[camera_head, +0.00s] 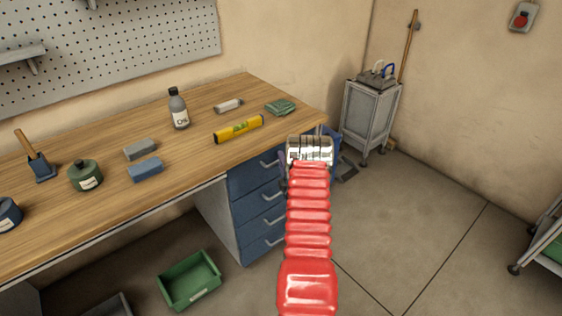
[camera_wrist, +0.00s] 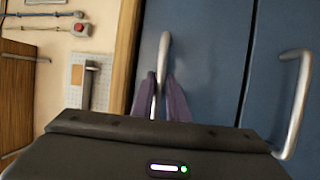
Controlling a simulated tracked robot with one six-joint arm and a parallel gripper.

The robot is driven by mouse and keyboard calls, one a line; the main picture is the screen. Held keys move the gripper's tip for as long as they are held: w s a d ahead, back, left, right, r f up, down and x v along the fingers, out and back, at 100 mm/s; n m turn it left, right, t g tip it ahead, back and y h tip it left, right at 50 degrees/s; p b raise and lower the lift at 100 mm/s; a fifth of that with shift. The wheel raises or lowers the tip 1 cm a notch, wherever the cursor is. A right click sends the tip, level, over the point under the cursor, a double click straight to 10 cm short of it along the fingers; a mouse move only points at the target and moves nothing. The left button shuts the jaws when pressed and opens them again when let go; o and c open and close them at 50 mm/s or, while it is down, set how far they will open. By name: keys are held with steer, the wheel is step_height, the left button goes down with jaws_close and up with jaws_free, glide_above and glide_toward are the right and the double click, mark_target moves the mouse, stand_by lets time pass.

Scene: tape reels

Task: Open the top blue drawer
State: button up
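The blue drawer unit (camera_head: 252,215) is under the right end of the workbench. Its top drawer (camera_head: 246,180) is just below the bench top and looks closed, flush with the drawers below. In the wrist view, which is turned sideways, the top drawer's blue front (camera_wrist: 215,60) is next to the wooden bench edge. Its silver handle (camera_wrist: 164,48) runs between the two purple fingers of my gripper (camera_wrist: 161,88). The fingers are close together, one on each side of the handle, and appear shut on it. In the head view my red arm hides the fingertips and part of the drawers.
The second drawer's handle (camera_wrist: 298,100) is near my gripper. The bench top (camera_head: 205,160) holds an oil bottle (camera_head: 178,108), a yellow level (camera_head: 239,129) and a green cloth (camera_head: 281,107). A green bin (camera_head: 163,290) is on the floor. A grey cart (camera_head: 368,117) stands beyond.

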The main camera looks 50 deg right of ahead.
jaws_close()
steer(key=shift+a+f, duration=0.1)
steer(key=shift+a, duration=0.05)
steer(key=shift+s, duration=0.1)
